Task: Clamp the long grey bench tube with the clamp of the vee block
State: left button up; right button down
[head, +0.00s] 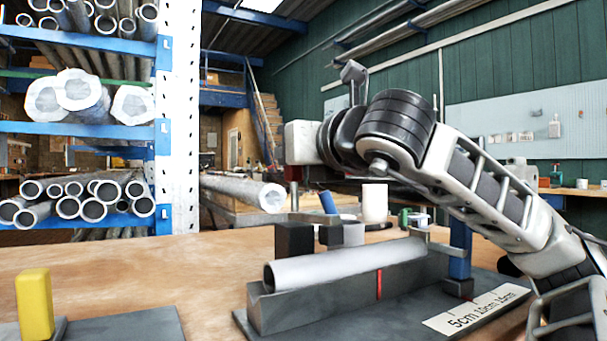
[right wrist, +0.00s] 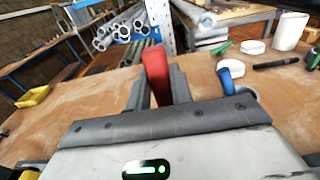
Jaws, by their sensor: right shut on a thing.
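The long grey tube (head: 345,266) lies lengthwise in the grey vee block (head: 310,309), its open end at the left. A red mark shows on the block's side. Dark and grey blocky parts (head: 294,240) stand behind the tube, perhaps the clamp; I cannot tell whether any part presses on the tube. In the right wrist view my right gripper (right wrist: 157,88) is shut on a red, handle-like piece (right wrist: 154,65). In the head view my right arm reaches in above the block; the fingertips and red piece are hidden. My left gripper is not in view.
A blue post (head: 460,247) with a grey metal arm stands by the tube's right end. A scale plate (head: 478,309) lies in front. A yellow block (head: 34,305) stands at the left. A white cylinder (head: 375,203) is behind. Tube racks stand at the back left.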

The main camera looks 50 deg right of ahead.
jog(key=shift+s+a+t+h+b, duration=0.2)
jog(key=shift+s+t+h+b, duration=0.1)
jog(key=shift+s+t+b, duration=0.25)
jog(key=shift+w, duration=0.1)
jog(key=c, duration=1.2)
grip_release()
jog(key=shift+c, duration=0.2)
jog(key=v, duration=1.5)
jog(key=shift+s+a, duration=0.25)
jog(key=shift+s, duration=0.1)
